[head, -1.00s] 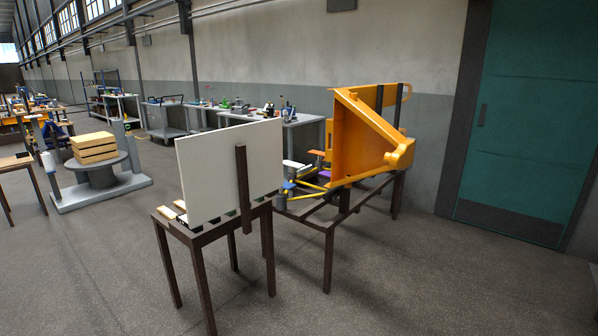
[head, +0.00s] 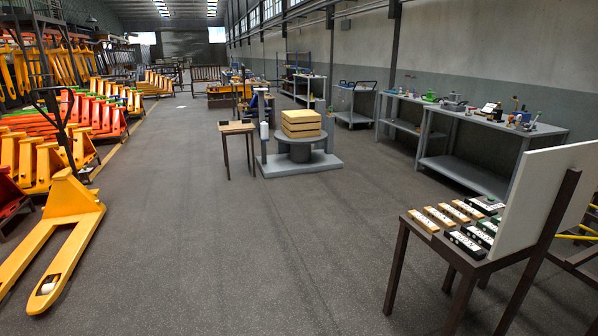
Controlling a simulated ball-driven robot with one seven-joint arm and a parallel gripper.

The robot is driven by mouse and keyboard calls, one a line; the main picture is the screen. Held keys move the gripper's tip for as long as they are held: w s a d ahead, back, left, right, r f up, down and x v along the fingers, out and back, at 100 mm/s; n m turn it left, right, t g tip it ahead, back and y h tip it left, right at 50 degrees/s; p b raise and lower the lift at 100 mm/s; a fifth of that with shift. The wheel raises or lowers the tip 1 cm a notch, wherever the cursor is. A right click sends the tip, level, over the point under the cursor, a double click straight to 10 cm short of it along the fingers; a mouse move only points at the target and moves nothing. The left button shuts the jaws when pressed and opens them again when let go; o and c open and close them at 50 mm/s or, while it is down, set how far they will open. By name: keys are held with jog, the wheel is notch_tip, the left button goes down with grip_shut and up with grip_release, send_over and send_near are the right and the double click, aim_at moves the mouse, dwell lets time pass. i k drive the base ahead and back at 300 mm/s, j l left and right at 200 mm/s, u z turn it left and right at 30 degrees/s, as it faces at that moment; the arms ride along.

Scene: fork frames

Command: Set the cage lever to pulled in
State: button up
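I cannot make out a cage lever in the current head view. My gripper is not in view. The right part of the scene shows a table (head: 412,222) with a white upright panel (head: 545,192). Yellow bars (head: 585,232) show in part behind the panel at the right edge; what they belong to is cut off.
Tan and black labelled blocks (head: 441,215) lie on the table. A grey stand (head: 318,165) with stacked wooden frames (head: 301,124) and a small table (head: 236,127) stand mid-view. Orange pallet trucks (head: 72,205) line the left. Grey workbenches (head: 465,178) line the right wall. The middle floor is clear.

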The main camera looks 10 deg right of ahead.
aim_at(539, 113)
jog(key=i+u, duration=0.35)
jog(key=i, duration=1.35)
jog(key=i+z, duration=0.2)
jog(key=i, duration=0.4)
jog(key=i+j+z, duration=0.15)
jog(key=i, duration=0.5)
jog(key=i+j+z, duration=0.2)
jog(key=i, duration=0.4)
jog(key=i+l, duration=0.1)
jog(key=i, duration=0.8)
jog(key=i+l, duration=0.1)
jog(key=i, duration=0.8)
jog(key=i+z, duration=0.45)
jog(key=i+j+z, duration=0.1)
jog(key=i+z, duration=0.3)
jog(key=i, duration=0.15)
jog(key=i+l+z, duration=0.25)
jog(key=i+z, duration=0.55)
jog(key=z, duration=0.15)
jog(key=i+z, duration=0.5)
jog(key=i+l, duration=0.1)
jog(key=i, duration=1.7)
jog(key=l, duration=0.1)
